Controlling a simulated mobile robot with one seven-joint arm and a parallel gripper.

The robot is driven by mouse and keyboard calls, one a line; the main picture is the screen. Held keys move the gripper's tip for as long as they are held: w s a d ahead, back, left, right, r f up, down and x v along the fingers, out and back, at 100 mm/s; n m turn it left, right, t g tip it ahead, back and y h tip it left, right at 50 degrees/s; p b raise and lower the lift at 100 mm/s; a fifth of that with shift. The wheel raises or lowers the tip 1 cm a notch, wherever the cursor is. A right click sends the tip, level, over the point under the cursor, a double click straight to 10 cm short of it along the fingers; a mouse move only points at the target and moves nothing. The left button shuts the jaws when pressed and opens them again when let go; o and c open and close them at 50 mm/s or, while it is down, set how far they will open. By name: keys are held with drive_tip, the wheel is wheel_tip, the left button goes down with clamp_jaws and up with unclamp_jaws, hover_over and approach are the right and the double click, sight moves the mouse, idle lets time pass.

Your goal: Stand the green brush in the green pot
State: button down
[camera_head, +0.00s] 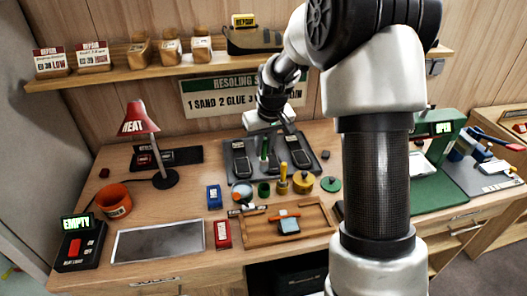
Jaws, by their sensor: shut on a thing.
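The green brush (264,149) hangs upright below my gripper (274,131), which is shut on it. The fingertips are small and hard to make out. The green pot (263,190) is a small round pot on the bench. The brush is above and behind it in the picture, over or in front of the grey shoe stand; its exact height and lower tip are unclear.
A yellow brush (283,174) stands upright just right of the green pot. A yellow pot (303,185) and green lid (331,184) lie further right. A whitish round tin (241,189) is at left. A wooden tray (262,236) lies in front.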

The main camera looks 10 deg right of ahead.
sight(264, 171)
drive_tip(key=shift+s+f+b, duration=0.15)
drive_tip(key=shift+f+b, duration=0.15)
drive_tip(key=shift+f, duration=0.25)
drive_tip(key=shift+f+b, duration=2.95)
drive_tip(key=shift+f, duration=1.4)
drive_tip(key=c, duration=1.6)
unclamp_jaws()
drive_tip(key=shift+o, duration=0.2)
drive_tip(key=shift+r, duration=0.1)
drive_tip(key=a+v, duration=0.1)
drive_tip(key=v, duration=1.6)
drive_tip(key=shift+d+r+p, duration=0.2)
drive_tip(key=shift+d+p, duration=0.2)
drive_tip(key=shift+d, duration=0.1)
